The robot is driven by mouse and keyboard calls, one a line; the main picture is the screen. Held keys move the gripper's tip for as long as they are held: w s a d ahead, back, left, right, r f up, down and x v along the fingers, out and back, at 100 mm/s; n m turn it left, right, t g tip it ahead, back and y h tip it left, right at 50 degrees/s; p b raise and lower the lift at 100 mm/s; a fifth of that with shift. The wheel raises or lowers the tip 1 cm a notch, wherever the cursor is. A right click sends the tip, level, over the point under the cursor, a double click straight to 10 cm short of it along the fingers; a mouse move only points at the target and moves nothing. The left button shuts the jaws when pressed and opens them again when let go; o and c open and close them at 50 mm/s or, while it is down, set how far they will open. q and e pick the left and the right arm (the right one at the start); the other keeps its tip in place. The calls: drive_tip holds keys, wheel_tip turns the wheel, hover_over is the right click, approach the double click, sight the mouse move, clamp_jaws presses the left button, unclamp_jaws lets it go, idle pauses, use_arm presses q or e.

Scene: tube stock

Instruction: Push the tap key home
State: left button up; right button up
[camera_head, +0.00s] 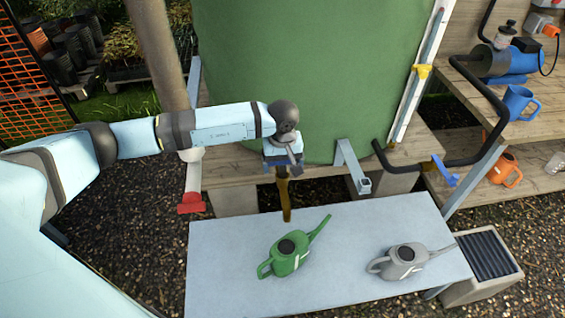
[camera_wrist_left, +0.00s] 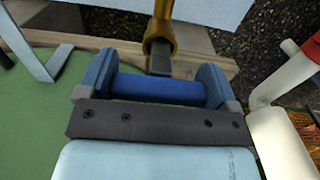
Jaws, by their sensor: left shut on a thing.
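My left gripper (camera_head: 283,168) is in front of the green tank, just above the brass tap (camera_head: 285,200). In the left wrist view, its two blue fingers (camera_wrist_left: 157,84) are shut on the ends of a blue bar (camera_wrist_left: 160,88), which looks like the tap key's handle. The brass tap (camera_wrist_left: 160,32) shows just beyond the bar, with a small grey block (camera_wrist_left: 160,65) at its near end. I cannot tell how far the key sits on the tap. My right gripper is not in view.
The green tank (camera_head: 310,70) stands behind the tap. A green watering can (camera_head: 290,252) and a grey one (camera_head: 405,262) stand on the pale table (camera_head: 340,225). A red-ended white pipe (camera_head: 192,180) is left of the tap; a grey bracket (camera_head: 350,165) is right.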

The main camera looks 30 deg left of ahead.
use_arm(q)
drive_tip(key=shift+f+b, duration=0.6)
drive_tip(key=shift+b, duration=0.1)
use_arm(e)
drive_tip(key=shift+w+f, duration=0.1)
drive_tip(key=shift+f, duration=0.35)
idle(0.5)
use_arm(q)
drive_tip(key=o, duration=0.8)
drive_tip(key=shift+c, duration=0.2)
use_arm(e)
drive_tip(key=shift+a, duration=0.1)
use_arm(q)
drive_tip(key=shift+w+r, duration=0.1)
drive_tip(key=shift+r, duration=0.6)
wheel_tip(320, 180, up, 12)
drive_tip(key=shift+r, duration=0.25)
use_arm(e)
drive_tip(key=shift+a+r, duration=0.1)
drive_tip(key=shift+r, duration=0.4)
